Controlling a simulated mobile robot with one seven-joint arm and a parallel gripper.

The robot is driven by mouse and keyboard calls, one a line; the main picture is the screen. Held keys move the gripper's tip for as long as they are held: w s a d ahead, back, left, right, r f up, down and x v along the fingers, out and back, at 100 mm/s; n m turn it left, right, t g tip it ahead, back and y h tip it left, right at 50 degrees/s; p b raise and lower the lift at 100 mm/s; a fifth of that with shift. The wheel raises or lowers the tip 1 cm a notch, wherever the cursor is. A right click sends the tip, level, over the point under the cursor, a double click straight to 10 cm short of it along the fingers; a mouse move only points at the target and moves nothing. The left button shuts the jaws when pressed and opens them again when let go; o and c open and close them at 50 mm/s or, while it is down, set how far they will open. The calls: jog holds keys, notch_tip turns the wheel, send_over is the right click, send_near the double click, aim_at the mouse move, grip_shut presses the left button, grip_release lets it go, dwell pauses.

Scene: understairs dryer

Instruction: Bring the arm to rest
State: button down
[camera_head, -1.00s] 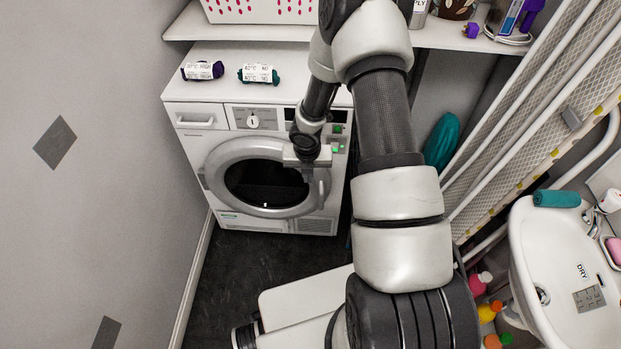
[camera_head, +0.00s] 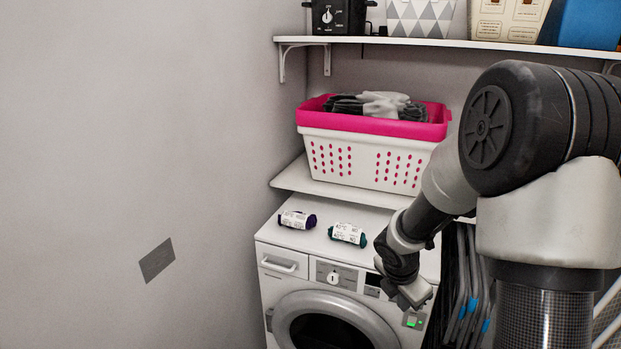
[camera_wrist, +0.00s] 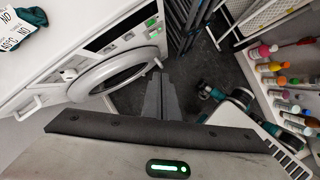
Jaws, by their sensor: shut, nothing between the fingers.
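My arm (camera_head: 550,215) is bent on the right side of the head view. My gripper (camera_head: 412,297) hangs in front of the dryer's top right corner, near its control panel. In the wrist view my gripper's dark fingers (camera_wrist: 160,98) are together with nothing between them. They point down past the dryer's front towards the dark floor. The white dryer (camera_head: 346,279) stands against the wall, and its round door (camera_wrist: 112,74) looks closed.
A purple labelled roll (camera_head: 297,220) and a teal labelled roll (camera_head: 347,234) lie on the dryer top. A pink-rimmed white basket (camera_head: 365,155) sits on the shelf above. Folded racks (camera_head: 468,290) stand right of the dryer. Several bottles (camera_wrist: 285,95) show at right in the wrist view.

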jog(key=s+r+m, duration=0.5)
jog(key=r+m, duration=0.2)
jog(key=r, duration=0.3)
jog(key=s+a+r+m+t+y, duration=0.1)
jog(key=s+a+r+m+y, duration=0.1)
jog(key=s+a+r+m, duration=0.5)
jog(key=s+a+r+m+t+y, duration=0.1)
jog(key=s+r+m, duration=0.5)
jog(key=s+m, duration=0.45)
notch_tip(320, 180, up, 12)
jog(key=p, duration=1.2)
jog(key=shift+s+n, duration=0.3)
jog(key=shift+n, duration=0.05)
jog(key=shift+a, duration=0.1)
